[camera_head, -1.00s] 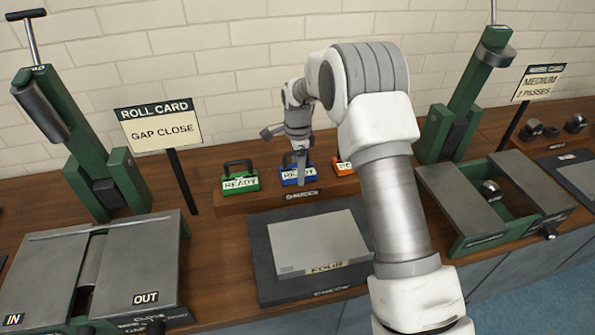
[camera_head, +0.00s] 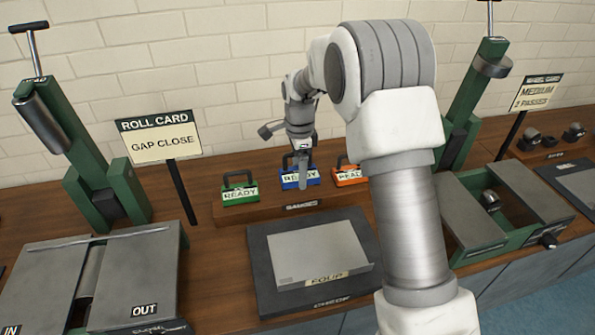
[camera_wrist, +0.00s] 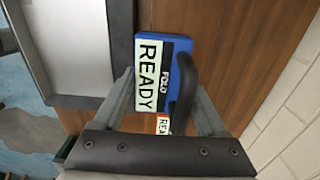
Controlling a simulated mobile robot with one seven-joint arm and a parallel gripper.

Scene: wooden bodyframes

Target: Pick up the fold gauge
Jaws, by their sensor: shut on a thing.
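The fold gauge (camera_head: 289,183) is a blue block with a dark handle and a white READY label. It is at the middle of the wooden gauge stand in the head view. In the wrist view the fold gauge (camera_wrist: 150,78) shows its FOLD lettering, with the dark handle between my fingers. My gripper (camera_head: 302,172) comes down from above and is shut on the fold gauge. My gripper also shows in the wrist view (camera_wrist: 165,88). I cannot tell whether the gauge is clear of the stand.
A green gauge (camera_head: 240,193) stands left of it and an orange gauge (camera_head: 349,176) right, both close. A dark check tray (camera_head: 262,285) with a grey sheet (camera_head: 318,250) lies in front. The roll card (camera_head: 158,137) stands to the left.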

